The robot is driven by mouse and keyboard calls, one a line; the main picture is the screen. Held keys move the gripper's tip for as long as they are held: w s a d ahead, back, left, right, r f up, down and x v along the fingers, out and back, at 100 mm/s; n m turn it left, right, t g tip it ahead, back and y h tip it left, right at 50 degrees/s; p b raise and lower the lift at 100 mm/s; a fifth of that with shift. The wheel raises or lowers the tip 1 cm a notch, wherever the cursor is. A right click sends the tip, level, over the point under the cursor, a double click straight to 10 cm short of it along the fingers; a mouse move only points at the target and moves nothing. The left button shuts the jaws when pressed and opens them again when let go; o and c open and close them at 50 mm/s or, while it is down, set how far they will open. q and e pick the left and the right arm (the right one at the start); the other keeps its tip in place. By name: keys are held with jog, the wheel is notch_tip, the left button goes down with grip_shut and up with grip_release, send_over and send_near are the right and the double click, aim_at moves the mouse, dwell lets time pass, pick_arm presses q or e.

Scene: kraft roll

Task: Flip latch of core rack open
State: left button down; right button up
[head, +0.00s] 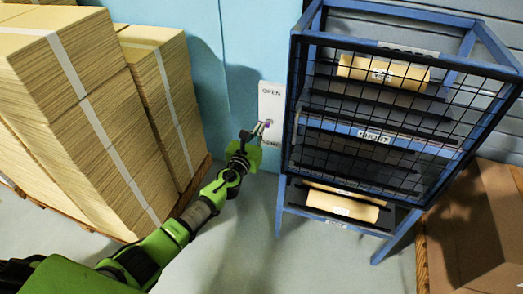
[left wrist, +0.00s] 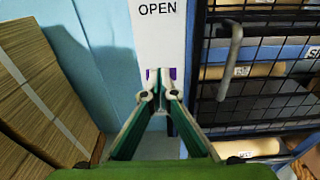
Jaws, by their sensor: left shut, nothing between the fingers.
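The core rack (head: 292,110) is a blue frame with a black mesh front, at the right of the head view. Left of it is a white plate (head: 271,100) marked OPEN at its top; a lower word is partly covered. A small purple part (head: 267,124), perhaps the latch, shows on the plate at my left gripper's tips. In the left wrist view, purple (left wrist: 173,73) shows on both sides of the fingertips. My left gripper (head: 262,128) is shut and empty in front of the plate, below OPEN (left wrist: 160,85). I cannot tell whether it touches the purple part.
A grey bar handle (left wrist: 230,60) stands out at the mesh front, right of my gripper. Tan rolls (head: 383,72) lie inside the rack. Strapped stacks of board (head: 75,110) stand on a pallet at left. A brown box (head: 485,225) is at lower right. Floor between is clear.

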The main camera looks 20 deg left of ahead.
pick_arm(q)
jog(key=shift+w+r, duration=0.15)
jog(key=shift+r, duration=0.2)
pick_arm(e)
jog(key=shift+r, duration=0.3)
pick_arm(q)
jog(key=shift+f, duration=0.1)
pick_arm(e)
jog(key=shift+f, duration=0.1)
